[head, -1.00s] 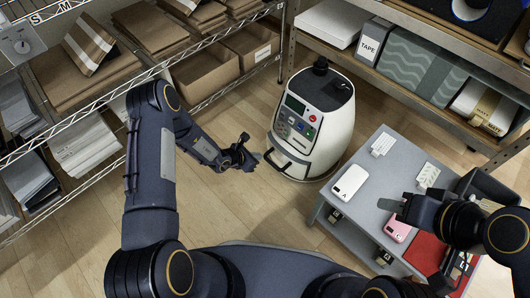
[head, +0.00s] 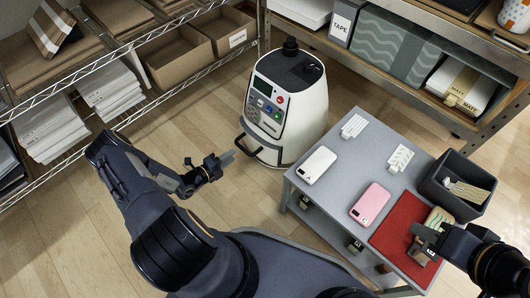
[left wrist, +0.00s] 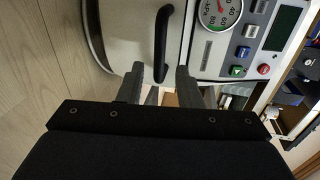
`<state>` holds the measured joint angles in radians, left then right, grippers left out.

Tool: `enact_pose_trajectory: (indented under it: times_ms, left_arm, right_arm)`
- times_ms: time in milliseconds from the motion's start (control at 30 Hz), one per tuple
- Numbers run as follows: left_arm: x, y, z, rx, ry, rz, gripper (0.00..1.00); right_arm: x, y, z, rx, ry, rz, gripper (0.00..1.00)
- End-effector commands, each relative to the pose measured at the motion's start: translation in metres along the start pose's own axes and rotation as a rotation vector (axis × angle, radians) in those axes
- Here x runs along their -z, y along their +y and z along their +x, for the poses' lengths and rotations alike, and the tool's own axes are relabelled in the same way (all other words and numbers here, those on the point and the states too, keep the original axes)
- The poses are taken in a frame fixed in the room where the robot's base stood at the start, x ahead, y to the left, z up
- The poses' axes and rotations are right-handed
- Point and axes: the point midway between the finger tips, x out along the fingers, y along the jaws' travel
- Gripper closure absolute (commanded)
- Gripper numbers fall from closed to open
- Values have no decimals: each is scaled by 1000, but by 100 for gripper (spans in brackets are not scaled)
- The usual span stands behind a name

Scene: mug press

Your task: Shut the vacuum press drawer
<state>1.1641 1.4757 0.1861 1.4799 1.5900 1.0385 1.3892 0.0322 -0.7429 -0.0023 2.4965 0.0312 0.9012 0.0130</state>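The vacuum press (head: 288,105) is a white rounded machine with a black top, a control panel and a black bar handle (head: 243,147) low on its front. Whether its drawer stands out from the body is hard to tell. My left gripper (head: 227,159) is at the handle's front. In the left wrist view the gripper (left wrist: 160,76) is open, with one end of the black handle (left wrist: 161,35) in line with the gap between its fingers; contact is unclear. A round gauge (left wrist: 217,10) and buttons show beside it. My right gripper (head: 424,233) is over the table's right side; its fingers are unclear.
The grey table (head: 335,212) holds a white phone (head: 318,165), a pink phone (head: 370,203), a red mat (head: 395,236) with a patterned item (head: 437,222), and a dark bin (head: 460,190). Shelving (head: 130,85) stands left and behind. Wood floor (head: 75,220) is open at left.

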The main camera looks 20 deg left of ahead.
Motion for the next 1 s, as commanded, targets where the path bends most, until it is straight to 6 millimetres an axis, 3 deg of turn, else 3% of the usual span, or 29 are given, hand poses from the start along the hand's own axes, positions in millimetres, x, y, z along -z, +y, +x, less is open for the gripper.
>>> enact_pose_trajectory:
  times_ms: [133, 400, 600, 933, 1000]
  left_arm:
    - [-2, 3, 4, 13, -7, -38, 68]
    - [-2, 4, 48, 12, -5, -35, 68]
    - [-3, 2, 69, 11, -6, -34, 68]
    - [-2, 1, 73, 10, -6, -34, 68]
    - [-2, 1, 73, 10, -7, -34, 76]
  right_arm:
    - [-2, 2, 4, 0, 0, 0, 66]
    - [-9, 8, 18, 0, 0, 0, 66]
    - [-12, 11, 24, 0, 0, 0, 66]
    - [-12, 11, 24, 0, 0, 0, 66]
    - [-12, 11, 24, 0, 0, 0, 66]
